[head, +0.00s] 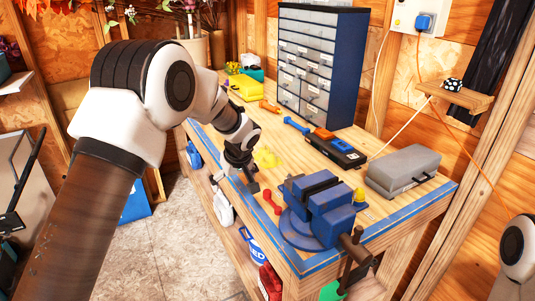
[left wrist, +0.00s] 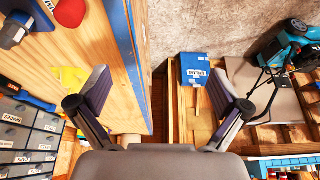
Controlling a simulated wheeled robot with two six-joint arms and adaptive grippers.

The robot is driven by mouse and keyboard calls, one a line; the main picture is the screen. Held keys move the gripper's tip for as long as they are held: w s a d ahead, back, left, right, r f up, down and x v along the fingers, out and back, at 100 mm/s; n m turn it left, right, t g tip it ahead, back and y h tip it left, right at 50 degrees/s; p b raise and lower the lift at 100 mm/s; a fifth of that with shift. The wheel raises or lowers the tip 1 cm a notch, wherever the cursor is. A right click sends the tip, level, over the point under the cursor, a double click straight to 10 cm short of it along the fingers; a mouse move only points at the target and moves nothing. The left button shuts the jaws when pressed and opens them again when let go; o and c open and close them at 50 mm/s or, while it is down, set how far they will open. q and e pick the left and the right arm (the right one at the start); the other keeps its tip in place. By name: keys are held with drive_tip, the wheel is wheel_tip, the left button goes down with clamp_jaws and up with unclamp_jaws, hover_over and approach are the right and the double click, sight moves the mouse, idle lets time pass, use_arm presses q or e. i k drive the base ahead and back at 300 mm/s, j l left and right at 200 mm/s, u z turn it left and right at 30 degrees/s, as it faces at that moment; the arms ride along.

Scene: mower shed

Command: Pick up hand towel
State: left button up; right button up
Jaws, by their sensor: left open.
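A yellow folded cloth-like thing (head: 250,87) lies at the far end of the workbench. A second, smaller crumpled yellow thing (head: 266,157) lies nearer, close to the front edge; I cannot tell for sure which is the hand towel. My left gripper (head: 246,178) is over the bench's front edge, just left of the near yellow piece, apart from it. In the left wrist view my left gripper (left wrist: 160,108) is open with nothing between its fingers. A yellow patch (left wrist: 70,78) shows left of the fingers. My right gripper is out of view.
On the workbench (head: 365,235) stand a blue vise (head: 318,205), a grey case (head: 403,170), a drawer cabinet (head: 318,60) and a black-and-orange tool (head: 335,147). A red tool (head: 271,201) lies near the front edge.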

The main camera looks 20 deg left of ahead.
sight(266, 158)
drive_tip(key=i, duration=0.95)
